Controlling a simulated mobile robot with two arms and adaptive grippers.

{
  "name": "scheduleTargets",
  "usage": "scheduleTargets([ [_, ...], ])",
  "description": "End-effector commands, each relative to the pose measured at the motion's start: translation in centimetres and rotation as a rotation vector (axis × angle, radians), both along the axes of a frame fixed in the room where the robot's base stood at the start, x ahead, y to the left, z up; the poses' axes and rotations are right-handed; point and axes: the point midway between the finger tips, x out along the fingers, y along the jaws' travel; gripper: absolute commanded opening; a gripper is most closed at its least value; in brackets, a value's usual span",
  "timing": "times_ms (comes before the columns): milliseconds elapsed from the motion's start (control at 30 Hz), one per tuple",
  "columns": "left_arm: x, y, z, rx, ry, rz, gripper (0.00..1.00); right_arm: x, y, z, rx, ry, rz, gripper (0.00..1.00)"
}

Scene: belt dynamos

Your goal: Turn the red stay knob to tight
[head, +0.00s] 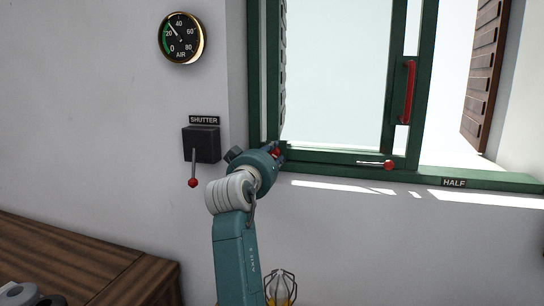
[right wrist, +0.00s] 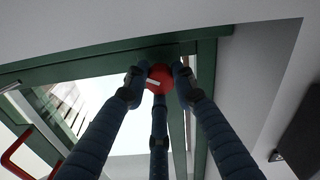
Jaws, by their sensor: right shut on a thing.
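The red stay knob (head: 276,153) sits at the lower left corner of the green window frame, mostly hidden by my right gripper (head: 278,151). In the right wrist view the red knob (right wrist: 161,77) is round and bears a short white mark, tilted slightly, on its left side. My right gripper (right wrist: 160,82) is shut on it, with three dark fingers around it. I cannot read any tight or loose label beside it. My left gripper is in neither view.
A second red knob (head: 389,165) sits on a metal bar at the sill, left of a HALF label (head: 454,183). A red handle (head: 408,92) is on the sash. A shutter lever box (head: 201,144) and air gauge (head: 181,38) are on the left wall. A wooden bench (head: 90,262) is lower left.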

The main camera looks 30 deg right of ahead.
Motion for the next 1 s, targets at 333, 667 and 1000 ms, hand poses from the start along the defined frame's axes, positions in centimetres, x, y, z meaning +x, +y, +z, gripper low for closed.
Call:
scheduleTargets([
  [333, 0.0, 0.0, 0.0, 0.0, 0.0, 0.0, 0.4, 0.1, 0.1, -0.1, 0.002, 0.003, 0.002, 0.45],
  [667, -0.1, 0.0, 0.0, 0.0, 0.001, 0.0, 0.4, 0.0, 0.1, 1.7, -0.001, -0.003, 0.001, 0.45],
  [1000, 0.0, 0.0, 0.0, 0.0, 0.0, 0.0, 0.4, 0.1, 0.1, 8.0, 0.0, -0.001, 0.002, 0.45],
])
